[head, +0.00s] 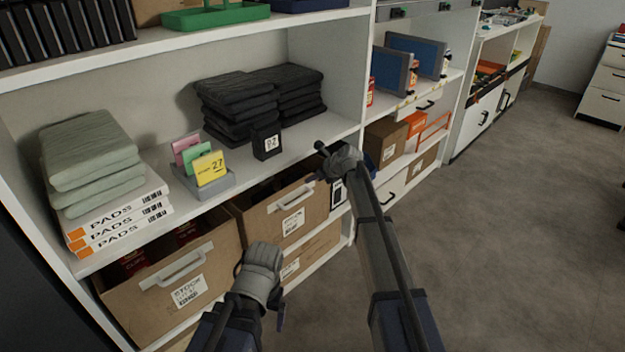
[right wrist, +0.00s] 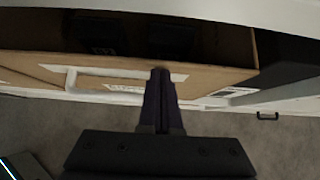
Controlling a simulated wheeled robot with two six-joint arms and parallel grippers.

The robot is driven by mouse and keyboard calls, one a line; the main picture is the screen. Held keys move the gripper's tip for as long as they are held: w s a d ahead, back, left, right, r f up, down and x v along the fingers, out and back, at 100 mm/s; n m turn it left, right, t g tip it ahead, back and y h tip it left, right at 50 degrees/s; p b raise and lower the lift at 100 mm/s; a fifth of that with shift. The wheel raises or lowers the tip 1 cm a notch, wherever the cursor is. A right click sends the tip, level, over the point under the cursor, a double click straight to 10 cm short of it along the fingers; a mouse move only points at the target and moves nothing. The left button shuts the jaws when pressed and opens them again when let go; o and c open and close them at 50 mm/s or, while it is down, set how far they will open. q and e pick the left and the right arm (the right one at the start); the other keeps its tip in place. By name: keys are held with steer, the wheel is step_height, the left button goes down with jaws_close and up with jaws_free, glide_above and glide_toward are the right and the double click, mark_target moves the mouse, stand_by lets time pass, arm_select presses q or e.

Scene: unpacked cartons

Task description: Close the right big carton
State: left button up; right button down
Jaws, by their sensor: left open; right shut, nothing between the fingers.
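The right big carton (head: 262,222) is a brown box on the shelf below the black folded stacks, with a white handle and a label on its front. It stands partly out, with its top open. In the right wrist view its front panel (right wrist: 215,78) and dark inside show, with dark items in it. My right gripper (head: 320,162) is shut and empty at the carton's upper right front. In the right wrist view its fingertips (right wrist: 161,75) overlap the front panel beside the handle; I cannot tell if they touch. My left gripper (head: 258,272) is open, low in front of the cartons.
The left big carton (head: 140,302) also stands out with its top open. The shelf board (head: 225,195) runs just above the cartons and holds card stands, PADS boxes and folded stacks. A lower carton (head: 318,246) is below. The floor (head: 510,220) to the right is clear.

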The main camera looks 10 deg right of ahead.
steer(key=shift+w+a+r, duration=0.1)
steer(key=shift+w+a, duration=0.1)
steer(key=shift+w, duration=0.05)
steer(key=shift+s+d, duration=0.2)
steer(key=shift+s, duration=0.05)
steer(key=s+d+f+p+v, duration=0.1)
steer(key=f+p+v, duration=0.1)
steer(key=p+v, duration=0.5)
steer(key=shift+s+v, duration=0.25)
steer(key=shift+v, duration=2.8)
steer(key=shift+f, duration=0.25)
